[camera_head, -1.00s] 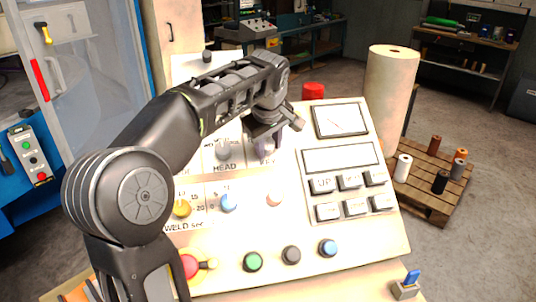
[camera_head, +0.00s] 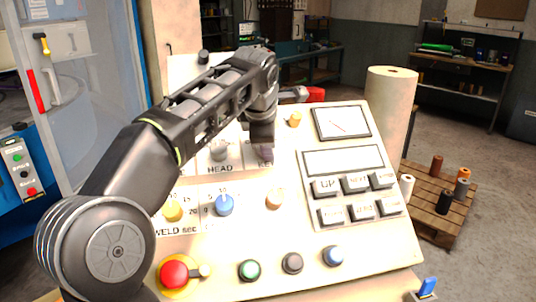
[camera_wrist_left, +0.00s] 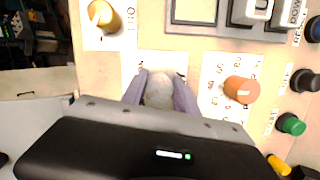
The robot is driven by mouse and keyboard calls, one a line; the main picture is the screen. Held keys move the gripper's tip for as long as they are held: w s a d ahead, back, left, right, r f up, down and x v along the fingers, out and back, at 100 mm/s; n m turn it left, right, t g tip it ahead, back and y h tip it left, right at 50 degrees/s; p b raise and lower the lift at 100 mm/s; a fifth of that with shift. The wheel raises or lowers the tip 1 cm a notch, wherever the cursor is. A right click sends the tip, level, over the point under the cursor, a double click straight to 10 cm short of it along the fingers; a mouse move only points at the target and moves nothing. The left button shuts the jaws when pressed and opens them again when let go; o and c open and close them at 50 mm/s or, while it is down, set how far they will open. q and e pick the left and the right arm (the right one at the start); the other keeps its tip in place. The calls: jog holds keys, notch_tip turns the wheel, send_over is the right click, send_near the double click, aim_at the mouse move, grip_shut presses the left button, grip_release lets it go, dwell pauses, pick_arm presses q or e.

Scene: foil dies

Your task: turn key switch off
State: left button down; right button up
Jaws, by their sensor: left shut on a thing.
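The control panel (camera_head: 400,245) slopes in front of me. My left gripper (camera_head: 264,154) is at the upper middle of the panel, over a label that partly reads KEY. In the left wrist view my left gripper (camera_wrist_left: 160,92) has its two purple-grey fingers shut on the round grey key switch (camera_wrist_left: 158,88), one finger on each side. The gripper hides the switch in the head view. The switch's pointing direction cannot be told. My right gripper is not in view.
Close by are an orange knob (camera_head: 295,119), the grey HEAD knob (camera_head: 220,151), a pale orange knob (camera_head: 275,198) and a blue knob (camera_head: 224,205). A meter (camera_head: 342,122) and keypad buttons (camera_head: 357,184) lie to the right. A red stop button (camera_head: 174,274) is at lower left.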

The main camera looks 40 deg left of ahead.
pick_arm(q)
jog(key=shift+n+b, duration=0.75)
jog(key=shift+n, duration=0.25)
jog(key=c, duration=0.9)
grip_release()
jog(key=shift+c, duration=0.2)
jog(key=shift+r, duration=0.1)
jog(key=v, duration=0.7)
jog(key=shift+s+d+r, duration=0.2)
jog(key=shift+s, duration=0.05)
jog(key=shift+r, duration=0.1)
